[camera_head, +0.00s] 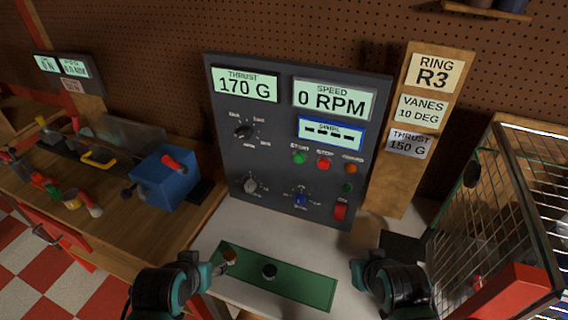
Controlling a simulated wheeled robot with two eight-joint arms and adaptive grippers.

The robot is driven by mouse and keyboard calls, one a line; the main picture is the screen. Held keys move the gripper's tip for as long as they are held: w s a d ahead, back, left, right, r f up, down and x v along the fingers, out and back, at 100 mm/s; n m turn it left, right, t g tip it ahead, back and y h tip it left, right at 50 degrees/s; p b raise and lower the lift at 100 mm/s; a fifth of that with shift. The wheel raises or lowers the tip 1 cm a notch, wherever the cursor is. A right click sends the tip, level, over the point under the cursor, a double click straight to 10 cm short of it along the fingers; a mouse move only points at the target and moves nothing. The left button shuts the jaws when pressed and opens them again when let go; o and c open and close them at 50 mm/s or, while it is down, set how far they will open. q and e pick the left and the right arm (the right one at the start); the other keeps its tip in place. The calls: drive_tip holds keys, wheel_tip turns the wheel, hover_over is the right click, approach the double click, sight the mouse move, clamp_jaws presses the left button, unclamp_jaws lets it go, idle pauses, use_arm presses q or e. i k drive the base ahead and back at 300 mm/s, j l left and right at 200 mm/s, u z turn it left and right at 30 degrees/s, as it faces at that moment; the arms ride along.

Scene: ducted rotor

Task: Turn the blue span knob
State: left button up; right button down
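The blue span knob (300,200) sits low on the dark control panel (228,135), right of a grey knob (250,185) and left of a red switch (340,211). Its small scale markings are too fine to read. My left gripper (208,270) is low at the left, over the left end of the green mat and apart from the panel. My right gripper (364,269) is low at the right, below the panel and apart from the blue knob. I cannot tell whether either gripper's fingers are open or shut.
The panel shows thrust 170 G and speed 0 RPM. A wire cage (500,195) stands at right, and a blue box (165,183) on the wooden bench at left.

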sight(299, 200)
drive_tip(key=k+z, duration=0.25)
drive_tip(key=k, duration=0.2)
drive_tip(key=k+l+z, duration=0.25)
drive_tip(key=k, duration=0.15)
drive_tip(key=k+l+z, duration=0.2)
drive_tip(key=k, duration=0.25)
